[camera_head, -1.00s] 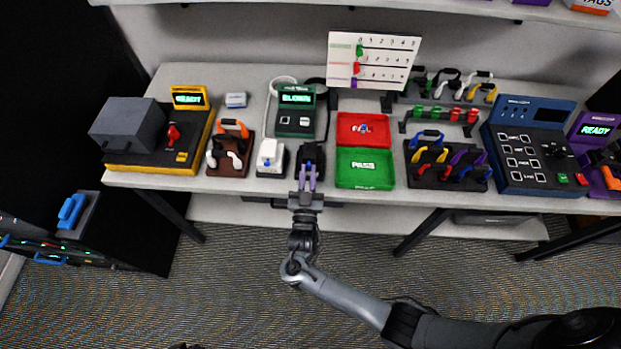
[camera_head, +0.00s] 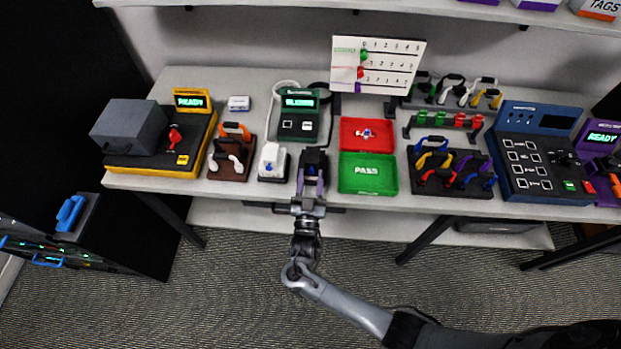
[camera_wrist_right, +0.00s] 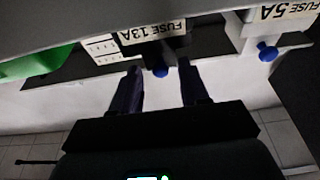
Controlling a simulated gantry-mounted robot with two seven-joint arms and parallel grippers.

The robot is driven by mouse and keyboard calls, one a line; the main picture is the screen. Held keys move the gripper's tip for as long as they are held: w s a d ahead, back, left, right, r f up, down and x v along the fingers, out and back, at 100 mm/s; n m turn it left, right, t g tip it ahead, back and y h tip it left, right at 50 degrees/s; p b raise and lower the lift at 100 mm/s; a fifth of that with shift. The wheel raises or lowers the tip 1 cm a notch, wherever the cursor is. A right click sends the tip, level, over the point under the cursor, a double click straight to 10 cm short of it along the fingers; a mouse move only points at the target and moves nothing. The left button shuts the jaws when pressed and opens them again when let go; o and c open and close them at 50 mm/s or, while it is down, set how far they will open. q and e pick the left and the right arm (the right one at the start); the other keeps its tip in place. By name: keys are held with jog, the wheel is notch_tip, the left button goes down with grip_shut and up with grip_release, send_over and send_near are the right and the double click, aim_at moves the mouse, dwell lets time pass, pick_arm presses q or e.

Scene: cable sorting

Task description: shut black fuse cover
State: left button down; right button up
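The black fuse holder (camera_head: 314,158) stands at the front edge of the table, right of the white fuse holder (camera_head: 272,160). My right gripper (camera_head: 312,180) is at the front of the black holder, fingers apart. My left gripper is not in view.
The green PASS tray (camera_head: 367,187) is close on the right, with a red tray (camera_head: 366,119) behind it. A green tester (camera_head: 299,117) with a lit screen stands behind the holders. The cable rack (camera_head: 450,184) is farther right.

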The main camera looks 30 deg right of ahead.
jog(key=shift+s+a, duration=0.1)
jog(key=shift+s+a+f, duration=0.15)
jog(key=shift+s, duration=0.05)
jog(key=v, duration=1)
jog(key=shift+b, duration=0.4)
